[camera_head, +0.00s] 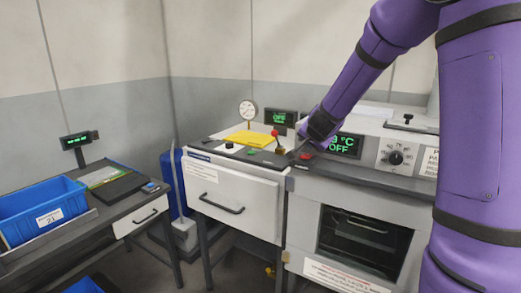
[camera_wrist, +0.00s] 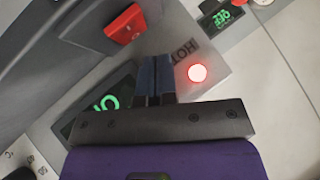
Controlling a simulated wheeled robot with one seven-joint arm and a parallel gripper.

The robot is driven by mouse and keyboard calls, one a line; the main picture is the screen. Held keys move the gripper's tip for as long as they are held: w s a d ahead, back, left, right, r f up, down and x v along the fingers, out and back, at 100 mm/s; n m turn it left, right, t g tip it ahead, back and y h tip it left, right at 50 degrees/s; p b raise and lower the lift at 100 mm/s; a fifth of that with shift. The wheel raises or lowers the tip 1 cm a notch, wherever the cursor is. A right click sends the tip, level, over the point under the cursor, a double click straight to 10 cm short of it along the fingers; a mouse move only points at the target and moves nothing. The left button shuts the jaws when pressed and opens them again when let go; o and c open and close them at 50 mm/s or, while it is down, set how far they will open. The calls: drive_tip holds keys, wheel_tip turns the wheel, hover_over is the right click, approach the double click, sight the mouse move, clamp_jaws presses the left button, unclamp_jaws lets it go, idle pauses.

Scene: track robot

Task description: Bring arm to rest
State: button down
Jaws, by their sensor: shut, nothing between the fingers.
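My purple arm (camera_head: 365,65) reaches down from the upper right in the head view. My gripper (camera_head: 298,148) is over the front of the machine bench, close to the gap between the control panel and the oven unit. In the wrist view, the gripper (camera_wrist: 155,98) has its two dark fingers together and holds nothing. The fingertips lie in front of a grey panel with the word HOT and a lit red lamp (camera_wrist: 198,73). A red block-like part (camera_wrist: 125,24) is up and left of them. I cannot tell whether the fingers touch the panel.
A red-knobbed lever (camera_head: 276,134) and a yellow sheet (camera_head: 249,138) are just left of the gripper. A display reading OFF (camera_head: 345,146) and a dial (camera_head: 395,157) are right, above an oven window (camera_head: 365,238). A blue bin (camera_head: 42,208) stands on the left table.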

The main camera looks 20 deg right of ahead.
drive_tip(key=s+a+r+n+y, duration=0.4)
drive_tip(key=s+a+r+n, duration=0.4)
drive_tip(key=s+a, duration=0.5)
drive_tip(key=s+r+n+g, duration=0.1)
drive_tip(key=s+n+g, duration=0.3)
drive_tip(key=s, duration=2)
drive_tip(key=shift+a+g, duration=0.3)
drive_tip(key=shift+a, duration=0.15)
drive_tip(key=shift+w, duration=0.1)
